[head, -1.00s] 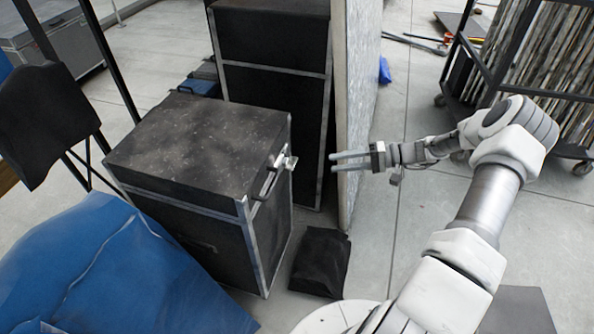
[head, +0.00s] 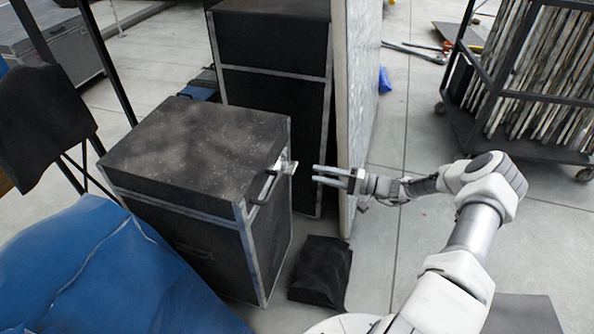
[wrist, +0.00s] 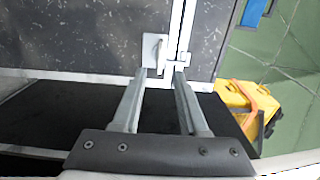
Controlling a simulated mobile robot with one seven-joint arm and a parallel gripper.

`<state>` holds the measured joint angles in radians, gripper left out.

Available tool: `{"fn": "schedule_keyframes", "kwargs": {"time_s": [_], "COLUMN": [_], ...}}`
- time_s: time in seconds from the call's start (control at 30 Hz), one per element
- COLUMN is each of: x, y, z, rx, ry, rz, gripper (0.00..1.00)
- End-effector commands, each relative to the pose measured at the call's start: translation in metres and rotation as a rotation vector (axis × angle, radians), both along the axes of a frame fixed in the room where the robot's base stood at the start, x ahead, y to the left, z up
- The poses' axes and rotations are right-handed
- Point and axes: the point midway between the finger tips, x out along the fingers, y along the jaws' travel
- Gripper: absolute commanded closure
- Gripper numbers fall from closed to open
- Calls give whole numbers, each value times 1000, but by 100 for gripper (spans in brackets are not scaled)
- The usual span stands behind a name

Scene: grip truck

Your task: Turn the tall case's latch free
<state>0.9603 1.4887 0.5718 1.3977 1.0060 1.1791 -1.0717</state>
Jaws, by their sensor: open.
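A black case (head: 195,150) with metal edges stands at the centre left in the head view. A dark handle (head: 264,187) and a small bright metal latch (head: 290,167) are on its right side near the top corner. In the wrist view the latch (wrist: 175,62) lies by a light vertical edge strip, just beyond my fingertips. My gripper (head: 315,174) is open and empty, its fingers pointing left at the latch with a small gap. It also shows in the wrist view (wrist: 160,73). A taller black case (head: 272,115) stands behind; no latch shows on it.
A pale upright panel (head: 354,110) stands close behind my gripper. A black bag (head: 321,270) lies on the floor beside the case. A blue cover (head: 100,270) fills the lower left. A wheeled rack (head: 530,100) stands right.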

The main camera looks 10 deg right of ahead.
Motion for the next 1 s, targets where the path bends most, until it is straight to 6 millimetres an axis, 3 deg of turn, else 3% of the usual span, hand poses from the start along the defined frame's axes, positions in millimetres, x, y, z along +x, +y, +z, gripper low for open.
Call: {"fn": "schedule_keyframes", "kwargs": {"time_s": [0.2, 0.4, 0.8, 1.0], "x": [22, 35, 39, 39], "y": [40, 62, 68, 68], "z": [-1, 0, 0, 0], "rx": [1, 1, 0, 0], "ry": [0, 0, 0, 0], "rz": [3, 1, 0, 0], "gripper": [57, 57, 57, 92]}}
